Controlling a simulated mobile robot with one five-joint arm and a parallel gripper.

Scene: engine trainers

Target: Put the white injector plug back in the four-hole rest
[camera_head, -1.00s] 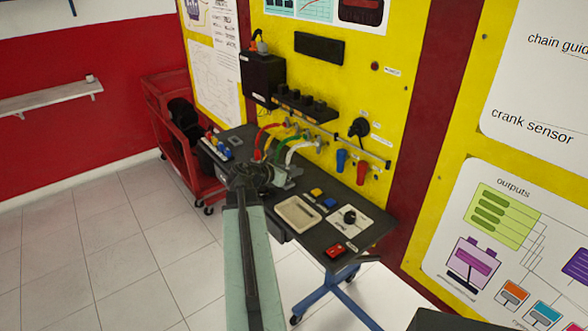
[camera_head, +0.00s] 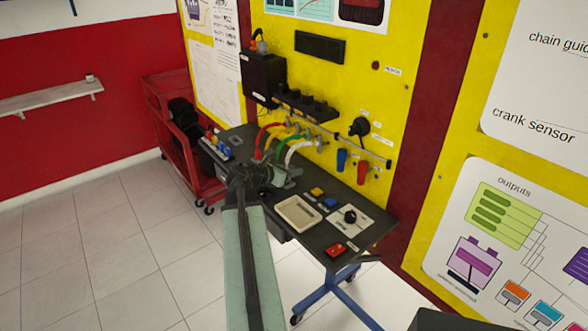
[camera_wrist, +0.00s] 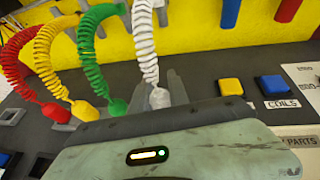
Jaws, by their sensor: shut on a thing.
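The white injector plug (camera_wrist: 160,98) hangs on its coiled white lead, which also shows in the head view (camera_head: 300,147). My gripper (camera_wrist: 160,92) is shut on the plug, with a grey finger on each side of it. In the head view my gripper (camera_head: 284,178) is over the back part of the dark bench. The red plug (camera_wrist: 56,112), yellow plug (camera_wrist: 83,110) and green plug (camera_wrist: 118,106) stand in a row to its left. The four-hole rest is mostly hidden behind my gripper body, and I cannot tell the white plug's height over it.
The dark bench (camera_head: 371,229) carries a pale tray (camera_head: 298,214), yellow button (camera_head: 317,191), blue button (camera_head: 330,202) and red switch (camera_head: 335,250). The yellow panel (camera_head: 385,105) rises behind, with blue and red cylinders on it. A red cart (camera_head: 196,187) stands left.

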